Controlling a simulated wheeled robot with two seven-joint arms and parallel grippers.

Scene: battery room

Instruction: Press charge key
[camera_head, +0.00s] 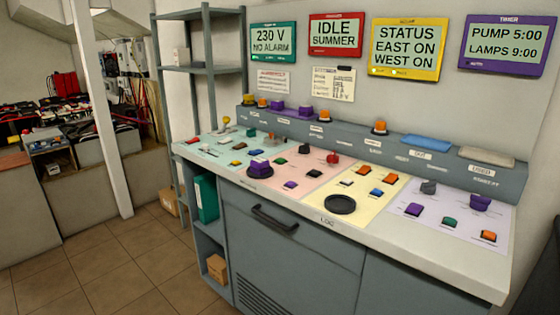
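The console (490,262) carries several small coloured keys, and the labels beside them are too small to read, so I cannot tell which is the charge key. The pink zone has a purple key (289,185) and a red knob (333,158). The yellow zone has orange keys (363,171) and a blue key (376,192). The lilac zone at the right has purple (413,210), green (449,222) and orange (488,237) keys. Neither gripper is in view.
Wall displays hang above: green "230 V NO ALARM" (272,41), red "IDLE SUMMER" (336,36), yellow "STATUS EAST ON WEST ON" (408,47) and purple "TIMER" (507,43). A raised back ledge (350,133) holds lamps and trays. The tiled floor (110,265) at left is clear.

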